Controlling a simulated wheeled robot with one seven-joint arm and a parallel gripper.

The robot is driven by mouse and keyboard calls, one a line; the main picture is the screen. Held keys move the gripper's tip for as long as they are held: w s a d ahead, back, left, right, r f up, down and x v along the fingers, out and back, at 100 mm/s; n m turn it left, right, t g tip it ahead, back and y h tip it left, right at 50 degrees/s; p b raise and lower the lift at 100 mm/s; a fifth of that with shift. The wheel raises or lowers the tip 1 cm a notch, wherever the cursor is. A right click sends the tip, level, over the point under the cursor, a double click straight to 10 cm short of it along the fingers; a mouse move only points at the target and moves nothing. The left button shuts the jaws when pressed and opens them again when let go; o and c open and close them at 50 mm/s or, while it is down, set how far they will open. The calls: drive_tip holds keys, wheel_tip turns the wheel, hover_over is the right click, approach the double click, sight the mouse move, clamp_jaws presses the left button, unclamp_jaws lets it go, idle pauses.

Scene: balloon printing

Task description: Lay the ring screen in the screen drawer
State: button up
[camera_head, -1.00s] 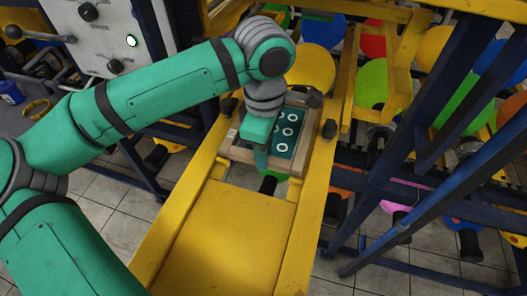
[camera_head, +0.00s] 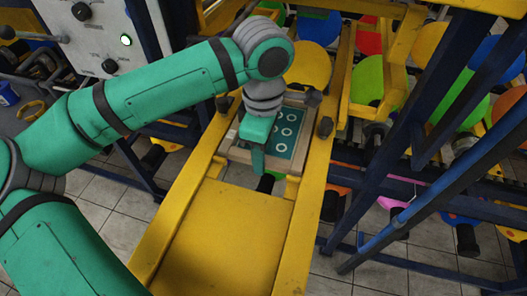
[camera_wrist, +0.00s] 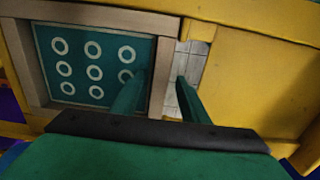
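The ring screen, a wooden frame with teal mesh and several white rings (camera_head: 286,142), lies flat between the yellow rails of the screen drawer (camera_head: 304,205). It also shows in the wrist view (camera_wrist: 95,66), at left. My gripper (camera_head: 257,168) is over the screen's near edge, pointing down. In the wrist view my gripper (camera_wrist: 162,80) has one finger over the mesh side and one outside the frame bar. Gaps show between fingers and bar, so it looks open. The seating under the frame is hidden.
A yellow plate (camera_head: 220,240) fills the drawer's near part. Black knobs (camera_head: 324,127) stand on the rails. Blue beams (camera_head: 440,190) cross at right, with colored discs behind. A control panel (camera_head: 105,35) is at upper left.

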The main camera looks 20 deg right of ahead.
drive_tip(key=r, duration=0.4)
drive_tip(key=shift+s+a, duration=0.1)
drive_tip(key=shift+s, duration=0.2)
drive_tip(key=s+a+r, duration=0.3)
drive_tip(key=s+r, duration=0.6)
drive_tip(key=s, duration=0.4)
